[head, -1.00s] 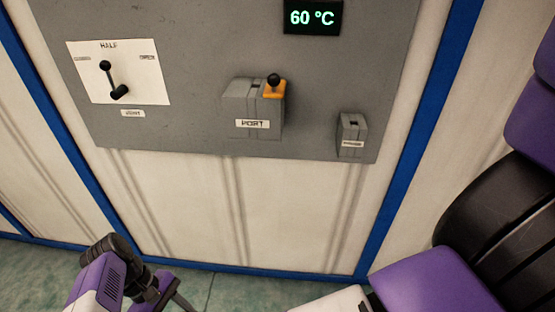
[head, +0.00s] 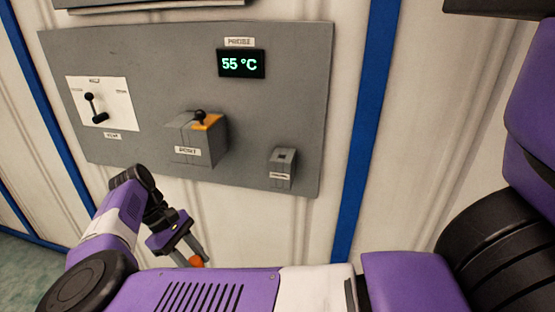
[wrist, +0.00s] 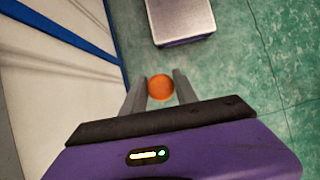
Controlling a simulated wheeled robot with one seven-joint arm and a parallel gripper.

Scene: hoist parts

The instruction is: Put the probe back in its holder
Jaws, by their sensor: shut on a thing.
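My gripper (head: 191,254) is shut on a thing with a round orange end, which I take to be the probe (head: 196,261). In the wrist view the orange end (wrist: 161,87) sits between the two fingers; the rest of it is hidden. The gripper is below the grey wall panel, apart from it. A small grey box with a dark slot on top, likely the holder (head: 282,168), is at the panel's lower right; its label is too small to read. The PROBE display (head: 241,64) reads 55 °C.
A grey port box (head: 196,138) with an orange plate and black knob stands out from the panel (head: 180,60). A black lever (head: 95,107) is on a white plate at left. In the wrist view a grey box (wrist: 180,20) stands on the green floor.

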